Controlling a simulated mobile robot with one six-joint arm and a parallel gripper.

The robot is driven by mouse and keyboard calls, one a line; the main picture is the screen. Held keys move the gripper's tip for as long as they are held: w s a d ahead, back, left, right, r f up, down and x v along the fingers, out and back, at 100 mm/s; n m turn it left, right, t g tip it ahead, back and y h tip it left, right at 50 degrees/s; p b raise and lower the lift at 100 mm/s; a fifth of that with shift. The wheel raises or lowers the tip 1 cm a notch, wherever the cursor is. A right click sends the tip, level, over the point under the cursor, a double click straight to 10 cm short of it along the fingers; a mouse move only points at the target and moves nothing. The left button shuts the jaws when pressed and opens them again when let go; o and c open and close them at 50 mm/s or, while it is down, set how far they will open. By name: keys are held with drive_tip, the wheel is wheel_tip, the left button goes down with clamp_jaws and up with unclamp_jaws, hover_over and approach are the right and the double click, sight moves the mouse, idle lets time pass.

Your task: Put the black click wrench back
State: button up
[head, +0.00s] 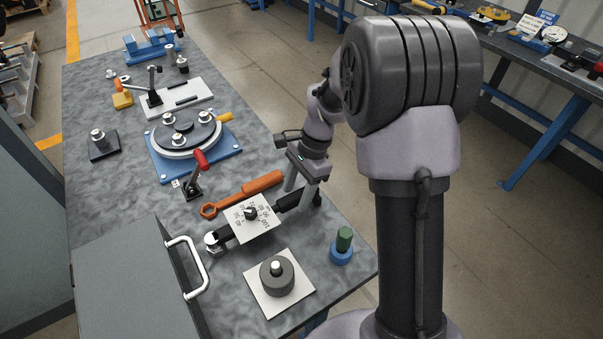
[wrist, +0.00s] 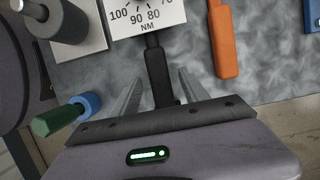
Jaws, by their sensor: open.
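The black click wrench (head: 290,202) lies along the near right part of the bench. A white dial plate (head: 250,217) marked in NM sits across its middle, and I cannot tell whether it is fixed to the wrench. The wrench's far end reaches a metal fitting (head: 213,242) on the left. My gripper (head: 300,192) is open at the handle's right end. In the wrist view the black handle (wrist: 156,68) runs between the two open fingers (wrist: 158,80), with gaps showing on both sides. The handle's end is hidden behind the gripper body.
An orange ring spanner (head: 258,186) lies close behind the wrench. A grey cylinder on a pale plate (head: 262,303) and a green-and-blue part (head: 342,248) stand in front. A grey cabinet with a white handle (head: 187,268) is at left. A blue-based turntable (head: 217,160) stands farther back.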

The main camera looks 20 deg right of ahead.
drive_tip(key=p+v, duration=0.6)
drive_tip(key=v, duration=1)
drive_tip(key=shift+s+r, duration=0.1)
drive_tip(key=s+a+r+n+t+b, duration=0.1)
drive_tip(key=s+a+r+n+t, duration=0.2)
drive_tip(key=s, duration=0.8)
drive_tip(key=s+a+r+n+t+h+b, duration=0.1)
drive_tip(key=s+a+r+n+t+b, duration=0.1)
drive_tip(key=s+a+n, duration=0.4)
drive_tip(key=s+r+n+t, duration=0.1)
drive_tip(key=s+n, duration=0.1)
drive_tip(key=s, duration=0.2)
drive_tip(key=shift+s+t+b, duration=0.3)
drive_tip(key=shift+s+t, duration=0.1)
drive_tip(key=shift+r, duration=0.15)
